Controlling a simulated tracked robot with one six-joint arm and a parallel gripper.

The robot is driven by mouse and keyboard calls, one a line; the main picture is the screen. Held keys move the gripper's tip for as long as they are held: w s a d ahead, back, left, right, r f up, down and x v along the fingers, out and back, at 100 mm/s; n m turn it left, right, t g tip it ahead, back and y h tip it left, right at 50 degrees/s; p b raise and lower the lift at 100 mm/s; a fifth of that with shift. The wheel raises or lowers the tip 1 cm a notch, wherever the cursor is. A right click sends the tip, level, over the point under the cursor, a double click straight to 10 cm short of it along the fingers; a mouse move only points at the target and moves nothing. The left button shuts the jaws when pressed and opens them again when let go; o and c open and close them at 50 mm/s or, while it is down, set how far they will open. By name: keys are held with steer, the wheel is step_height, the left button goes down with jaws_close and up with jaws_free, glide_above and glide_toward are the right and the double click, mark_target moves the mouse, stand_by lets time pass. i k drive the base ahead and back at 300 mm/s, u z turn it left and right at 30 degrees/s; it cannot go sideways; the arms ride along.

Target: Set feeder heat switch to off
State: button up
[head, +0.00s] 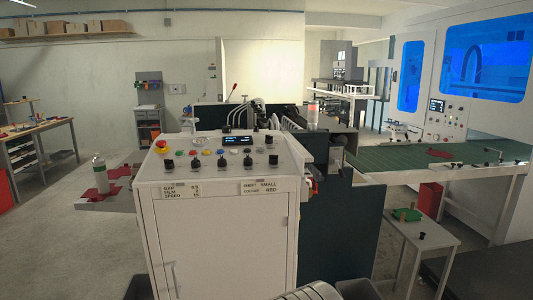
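A white control cabinet (225,235) stands in the middle of the head view. Its sloped top panel (208,151) carries several black knobs, among them a left knob (168,164), a middle knob (222,162) and a right knob (273,160). Coloured buttons and a small lit display (237,139) sit between them. The knob captions are too small to read, so I cannot tell which one is the feeder heat switch or how it is set. My gripper is not visible.
A red emergency stop (161,146) is at the panel's left end. A small white table (424,236) with a green item stands at right, near a green conveyor (440,154). A bottle (99,175) stands left of the cabinet. Open floor (70,250) lies at left.

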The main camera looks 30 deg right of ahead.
mark_target(273, 158)
steer(key=i, duration=0.9)
steer(key=z, duration=0.05)
